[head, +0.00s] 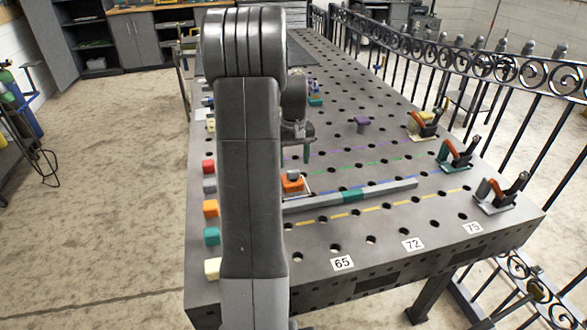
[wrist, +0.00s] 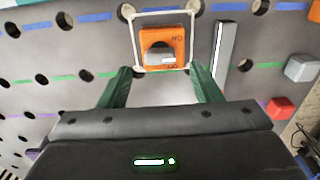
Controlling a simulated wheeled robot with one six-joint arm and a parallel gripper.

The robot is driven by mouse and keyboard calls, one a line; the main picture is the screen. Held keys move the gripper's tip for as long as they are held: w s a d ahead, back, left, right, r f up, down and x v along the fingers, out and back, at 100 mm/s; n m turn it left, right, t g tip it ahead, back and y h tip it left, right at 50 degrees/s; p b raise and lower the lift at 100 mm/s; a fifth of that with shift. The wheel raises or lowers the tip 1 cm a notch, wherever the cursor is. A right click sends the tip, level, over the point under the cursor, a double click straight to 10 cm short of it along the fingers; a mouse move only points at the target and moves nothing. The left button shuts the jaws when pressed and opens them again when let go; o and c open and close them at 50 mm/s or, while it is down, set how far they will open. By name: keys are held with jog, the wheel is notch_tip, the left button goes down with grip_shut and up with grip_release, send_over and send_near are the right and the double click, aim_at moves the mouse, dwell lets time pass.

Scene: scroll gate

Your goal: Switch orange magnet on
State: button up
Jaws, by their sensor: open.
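The orange magnet (head: 292,184) sits on the perforated table with a grey knob (head: 293,174) on top. In the wrist view the magnet (wrist: 178,36) lies inside a thin white square outline. Its lettering reads "ON" upside down beside the grey knob (wrist: 161,58). My gripper (head: 307,156) is above and just behind the magnet in the head view. In the wrist view my gripper (wrist: 160,78) has its green fingers wide apart, one either side below the magnet, with nothing between them. My arm hides part of the table left of the magnet.
Red (head: 209,166), orange (head: 210,208) and other coloured blocks line the left table edge. Toggle clamps (head: 458,154) stand along the right edge, near an iron fence (head: 440,70). A purple piece (head: 362,122) stands farther back.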

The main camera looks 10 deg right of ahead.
aim_at(293, 171)
notch_tip(293, 171, up, 9)
dwell(0.3)
notch_tip(293, 171, down, 14)
jog(key=shift+r, duration=0.15)
dwell(0.6)
jog(key=shift+r, duration=0.1)
